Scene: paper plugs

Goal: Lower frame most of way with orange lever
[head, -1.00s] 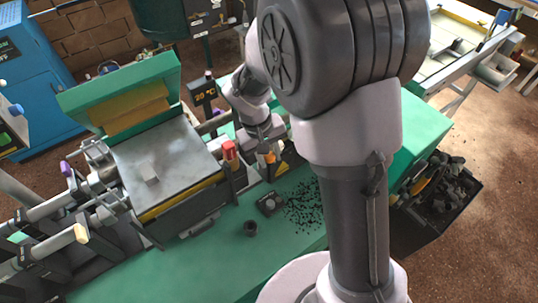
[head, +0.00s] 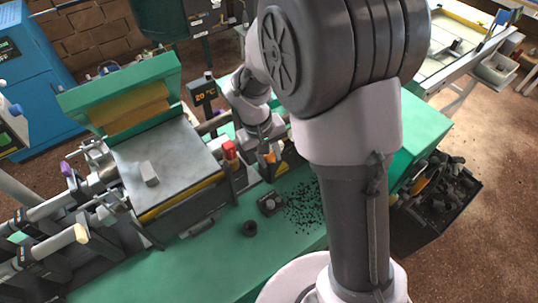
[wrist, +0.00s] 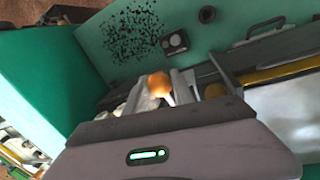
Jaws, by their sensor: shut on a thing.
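The orange lever (head: 269,158) stands at the right side of the press on the green bench. In the wrist view its orange knob (wrist: 159,84) sits between the two fingers. My gripper (head: 268,151) is shut on the lever. The frame (head: 165,155) is a flat grey plate with a yellow edge below it, left of my gripper. In the wrist view only a corner of the frame (wrist: 290,72) shows at the right. A small grey block (head: 149,173) lies on top of the plate.
A red-capped post (head: 229,152) stands just left of my gripper. A temperature display (head: 204,94) stands behind.

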